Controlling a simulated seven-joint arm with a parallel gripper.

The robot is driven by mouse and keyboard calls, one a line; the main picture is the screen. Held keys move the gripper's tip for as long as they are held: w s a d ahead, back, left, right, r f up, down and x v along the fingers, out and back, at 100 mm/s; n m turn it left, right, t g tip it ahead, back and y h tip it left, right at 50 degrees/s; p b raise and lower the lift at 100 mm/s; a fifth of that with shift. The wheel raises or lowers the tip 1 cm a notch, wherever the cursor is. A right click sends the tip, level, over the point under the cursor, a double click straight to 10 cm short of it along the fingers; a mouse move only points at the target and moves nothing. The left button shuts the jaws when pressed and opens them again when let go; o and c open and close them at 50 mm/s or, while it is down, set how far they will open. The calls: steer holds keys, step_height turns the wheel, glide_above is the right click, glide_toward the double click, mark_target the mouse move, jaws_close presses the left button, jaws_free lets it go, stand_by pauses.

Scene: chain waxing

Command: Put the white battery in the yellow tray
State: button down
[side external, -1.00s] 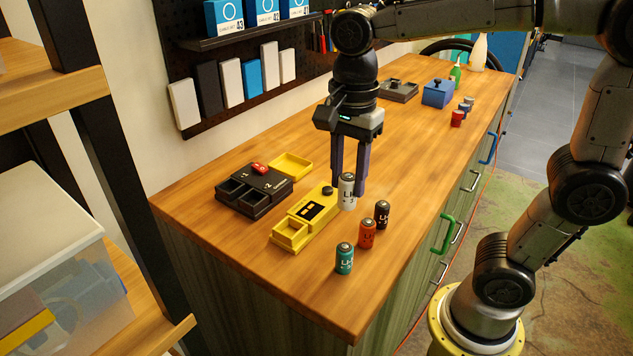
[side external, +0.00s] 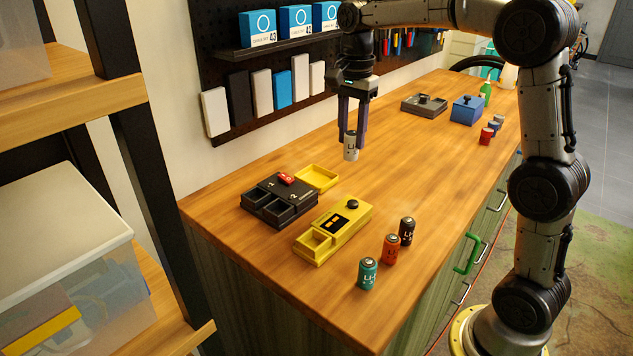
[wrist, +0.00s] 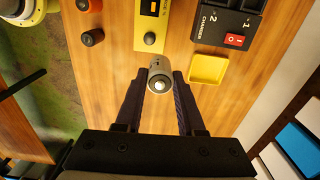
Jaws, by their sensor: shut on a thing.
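The white battery (side external: 350,147) is upright between the fingers of my gripper (side external: 352,130), held above the wooden table. In the wrist view the battery (wrist: 160,76) shows end-on between the two fingertips of my gripper (wrist: 160,80). The shallow yellow tray (side external: 318,176) sits at the back end of the black charger, and it looks empty. It also shows in the wrist view (wrist: 209,69), to the right of the battery. My gripper is shut on the battery, behind and right of the tray in the side view.
The black charger (side external: 272,208) has a red switch (side external: 286,178). A yellow device (side external: 345,222) with an open compartment stands beside it. Teal (side external: 367,274), orange (side external: 390,249) and black (side external: 407,231) batteries stand to the right. The table beneath the held battery is clear.

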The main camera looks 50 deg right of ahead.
steer(key=shift+d+f, duration=0.45)
steer(key=shift+d, duration=0.1)
steer(key=shift+w+d+f, duration=0.2)
steer(key=shift+w+d, duration=0.05)
steer(key=shift+w, duration=0.05)
steer(key=w+d+f, duration=0.1)
steer(key=w+f, duration=0.2)
steer(key=w, duration=0.1)
steer(key=w+d+f, duration=0.1)
steer(key=w+f, duration=0.2)
steer(key=w, duration=0.1)
steer(key=w+d+f, duration=0.1)
steer(key=w+f, duration=0.2)
steer(key=w, duration=0.2)
steer(key=shift+d+f, duration=0.1)
steer(key=shift+f, duration=1.75)
steer(key=shift+f, duration=0.1)
steer(key=c, duration=0.5)
jaws_free()
